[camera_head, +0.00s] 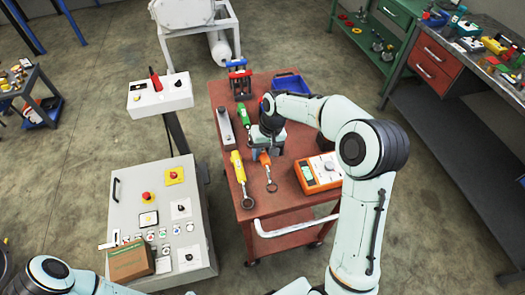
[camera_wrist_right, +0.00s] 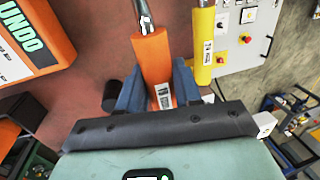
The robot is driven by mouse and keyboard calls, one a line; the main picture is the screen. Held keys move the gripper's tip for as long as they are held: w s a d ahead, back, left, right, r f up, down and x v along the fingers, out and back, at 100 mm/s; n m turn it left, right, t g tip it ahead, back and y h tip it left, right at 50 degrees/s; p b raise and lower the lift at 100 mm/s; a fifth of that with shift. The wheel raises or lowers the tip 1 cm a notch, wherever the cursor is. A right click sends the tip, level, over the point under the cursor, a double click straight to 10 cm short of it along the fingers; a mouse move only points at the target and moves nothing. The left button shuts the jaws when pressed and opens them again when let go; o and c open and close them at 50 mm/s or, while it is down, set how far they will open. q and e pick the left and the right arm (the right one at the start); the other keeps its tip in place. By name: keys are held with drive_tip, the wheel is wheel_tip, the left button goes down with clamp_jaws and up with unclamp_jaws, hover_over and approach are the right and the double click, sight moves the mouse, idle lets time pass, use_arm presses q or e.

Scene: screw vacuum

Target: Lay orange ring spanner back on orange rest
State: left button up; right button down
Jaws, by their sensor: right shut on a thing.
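The orange ring spanner (camera_head: 266,164) points its ring end toward the front of the red-brown table (camera_head: 290,212). In the wrist view its orange handle (camera_wrist_right: 154,62) runs between the two blue fingers of my right gripper (camera_wrist_right: 157,90), which is shut on it. In the head view my right gripper (camera_head: 266,150) covers the handle's far end. I cannot tell whether the spanner touches the table or hangs just above it. I cannot make out an orange rest; my gripper and arm hide part of the tabletop. My left gripper is out of view.
A yellow spanner (camera_head: 238,168) lies just left of the orange one, with a green tool (camera_head: 215,114) farther back. An orange-and-white meter (camera_head: 319,173) stands to the right. A blue bin (camera_head: 290,83) and a tool rack (camera_head: 239,80) are at the back. A grey control panel (camera_head: 160,225) stands left.

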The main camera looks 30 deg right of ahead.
drive_tip(key=shift+d+b+x, duration=0.25)
drive_tip(key=shift+b+x, duration=0.2)
drive_tip(key=shift+x, duration=0.7)
drive_tip(key=shift+d+b+x, duration=0.25)
drive_tip(key=shift+b+x, duration=0.2)
drive_tip(key=shift+x, duration=0.7)
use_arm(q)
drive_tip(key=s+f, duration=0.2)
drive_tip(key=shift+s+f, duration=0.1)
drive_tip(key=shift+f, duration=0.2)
use_arm(e)
drive_tip(key=shift+s+f, duration=0.15)
drive_tip(key=shift+f, duration=0.1)
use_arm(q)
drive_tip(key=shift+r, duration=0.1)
use_arm(e)
drive_tip(key=shift+f, duration=0.1)
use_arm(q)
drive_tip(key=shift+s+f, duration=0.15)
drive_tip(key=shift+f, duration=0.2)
use_arm(e)
drive_tip(key=shift+f, duration=0.45)
use_arm(q)
drive_tip(key=shift+b, duration=0.3)
use_arm(e)
drive_tip(key=shift+f, duration=0.25)
unclamp_jaws()
